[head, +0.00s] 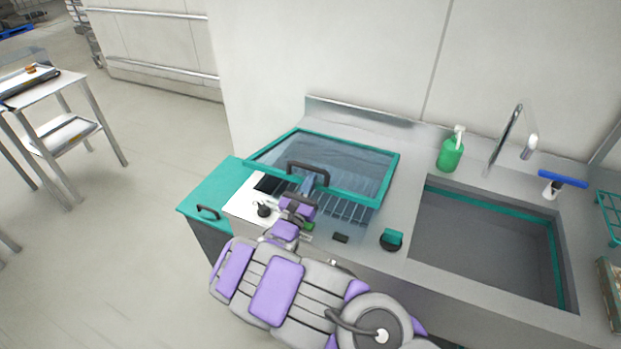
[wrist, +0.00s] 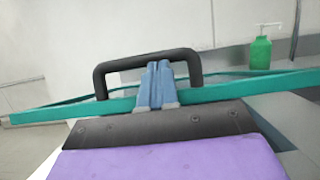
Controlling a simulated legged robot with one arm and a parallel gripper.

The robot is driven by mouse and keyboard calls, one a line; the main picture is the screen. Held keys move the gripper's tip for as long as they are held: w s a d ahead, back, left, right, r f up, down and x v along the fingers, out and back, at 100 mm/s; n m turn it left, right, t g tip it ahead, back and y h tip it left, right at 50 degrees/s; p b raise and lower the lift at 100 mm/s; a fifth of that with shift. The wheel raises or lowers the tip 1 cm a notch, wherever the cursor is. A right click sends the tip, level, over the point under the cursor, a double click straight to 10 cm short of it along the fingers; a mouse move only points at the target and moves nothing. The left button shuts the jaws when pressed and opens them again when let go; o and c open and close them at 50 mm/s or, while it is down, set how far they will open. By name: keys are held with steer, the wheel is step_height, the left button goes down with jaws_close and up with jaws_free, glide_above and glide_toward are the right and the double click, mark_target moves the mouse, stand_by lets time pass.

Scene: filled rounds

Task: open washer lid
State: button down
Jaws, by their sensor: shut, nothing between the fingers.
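The washer lid (head: 377,166) is a glass panel in a teal frame, part-way raised, with its front edge above the basin. Its frame also shows in the wrist view (wrist: 60,108). A dark handle (head: 308,170) arches from the front edge and stands behind my fingers in the wrist view (wrist: 104,79). The washer basin (head: 352,211) shows a rack below the lid edge. My gripper (head: 308,185) is at the lid's front edge, by the handle. Its blue-grey fingers (wrist: 157,84) are together and empty, overlapping the frame and handle; I cannot tell whether they touch.
A sink (head: 485,240) with a faucet (head: 515,135) lies to the right. A green soap bottle (head: 451,153) stands behind it. A blue-topped brush or squeegee (head: 562,179) is at the far right. A teal cover (head: 215,190) is left of the washer.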

steer(key=shift+w+a+r, duration=0.1)
steer(key=shift+w+r, duration=0.1)
steer(key=shift+r, duration=0.25)
steer(key=shift+w+r, duration=0.15)
steer(key=shift+r, duration=0.3)
steer(key=shift+w+r, duration=0.2)
steer(key=shift+r, duration=0.35)
